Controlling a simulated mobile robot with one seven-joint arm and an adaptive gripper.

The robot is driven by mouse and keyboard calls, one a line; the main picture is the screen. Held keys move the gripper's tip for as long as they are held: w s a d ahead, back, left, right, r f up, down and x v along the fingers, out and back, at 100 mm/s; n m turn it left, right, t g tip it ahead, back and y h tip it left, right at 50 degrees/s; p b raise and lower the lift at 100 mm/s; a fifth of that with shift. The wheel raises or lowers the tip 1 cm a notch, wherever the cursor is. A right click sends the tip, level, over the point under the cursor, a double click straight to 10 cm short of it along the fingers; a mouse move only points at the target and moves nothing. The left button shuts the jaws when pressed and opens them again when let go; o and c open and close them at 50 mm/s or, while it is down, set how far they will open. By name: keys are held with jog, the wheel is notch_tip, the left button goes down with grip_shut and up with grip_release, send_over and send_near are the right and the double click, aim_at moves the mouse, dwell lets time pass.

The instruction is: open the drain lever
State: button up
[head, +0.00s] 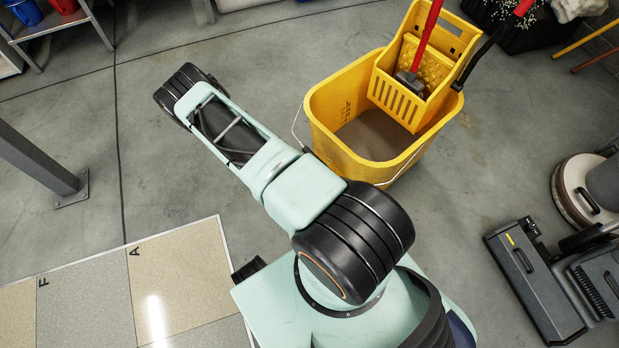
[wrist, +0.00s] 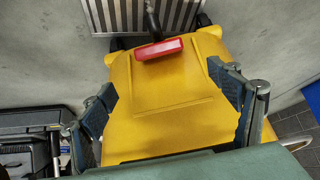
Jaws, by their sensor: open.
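The yellow mop bucket (head: 335,130) stands on the grey floor at the upper middle of the head view. Its yellow wall (wrist: 165,90) fills the middle of the wrist view. The drain lever (wrist: 158,48) has a red grip and a dark stem, near the top of the wrist view at the bucket's far edge. My gripper (wrist: 162,85) is open and empty, its two fingers spread to either side over the yellow wall. The lever lies beyond the fingertips, between their lines and apart from them. The lever and my gripper are hidden in the head view.
A metal floor grate (wrist: 190,15) lies just beyond the lever. The bucket carries a yellow wringer (head: 425,70) with a red-handled mop. A floor machine (head: 535,280) stands at right and a grey post (head: 40,160) at left. Floor left of the bucket is clear.

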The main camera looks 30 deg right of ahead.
jog(key=shift+f, duration=0.1)
jog(key=a+f+h+b, duration=0.4)
jog(key=f+h+b, duration=0.2)
jog(key=shift+t, duration=0.4)
jog(key=x, duration=0.3)
jog(key=b+x, duration=0.1)
jog(key=x, duration=0.3)
jog(key=b+x, duration=0.1)
jog(key=x, duration=0.3)
jog(key=shift+s, duration=0.25)
jog(key=shift+r, duration=0.1)
